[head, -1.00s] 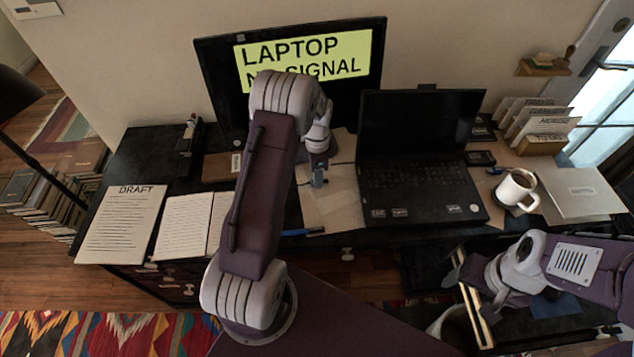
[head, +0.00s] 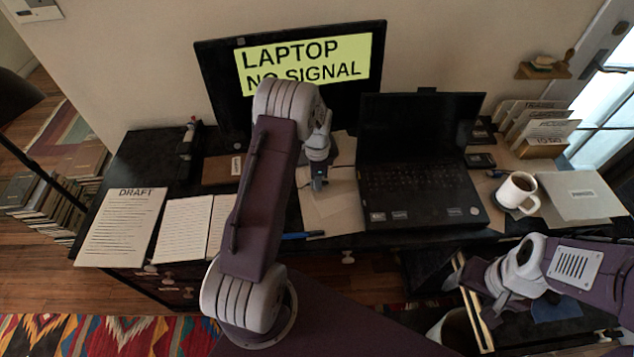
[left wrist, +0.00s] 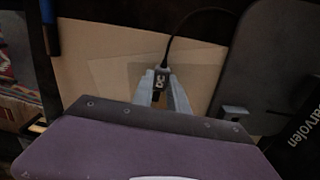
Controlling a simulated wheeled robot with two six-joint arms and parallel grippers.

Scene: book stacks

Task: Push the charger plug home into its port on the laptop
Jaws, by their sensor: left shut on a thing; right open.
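The black laptop (head: 420,190) stands open with a dark screen on the right part of the desk. My left gripper (head: 319,184) is low over tan paper, a short way left of the laptop's left edge. In the left wrist view my left gripper (left wrist: 160,92) is shut on the charger plug (left wrist: 161,78), a small dark plug marked "DC". The plug's black cable runs up and right from it. The port is not visible. The plug is apart from the laptop. My right gripper (head: 492,292) is open and empty over the open drawer at the lower right.
A monitor (head: 300,85) reading "LAPTOP NO SIGNAL" stands behind. A white mug (head: 516,191) is right of the laptop. Papers (head: 122,225) lie at the left. A blue pen (head: 302,235) lies near the front edge. A dark rounded slab (left wrist: 272,65) fills the wrist view's right side.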

